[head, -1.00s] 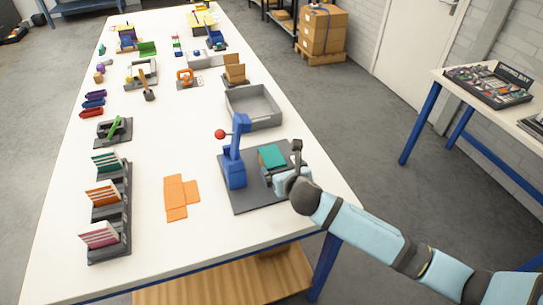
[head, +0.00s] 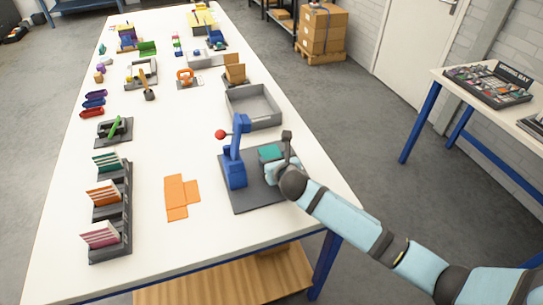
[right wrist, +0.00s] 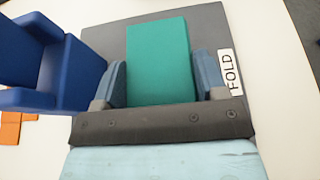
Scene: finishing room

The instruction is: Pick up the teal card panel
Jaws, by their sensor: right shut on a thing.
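The teal card panel (head: 270,152) is at the dark grey base plate of the blue press on the table. In the right wrist view the teal panel (right wrist: 158,55) looks like a flat-topped block, with one finger on each side. My right gripper (head: 277,162) is shut on it, and partly hides it in the head view. Whether it touches the plate I cannot tell. My left gripper is not in view.
The blue press (head: 236,155) with a red knob stands close left of the panel. A grey tray (head: 282,115) lies behind. Orange card (head: 176,196) lies flat to the left, and card racks (head: 124,230) stand at the left edge. Bare table lies between them.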

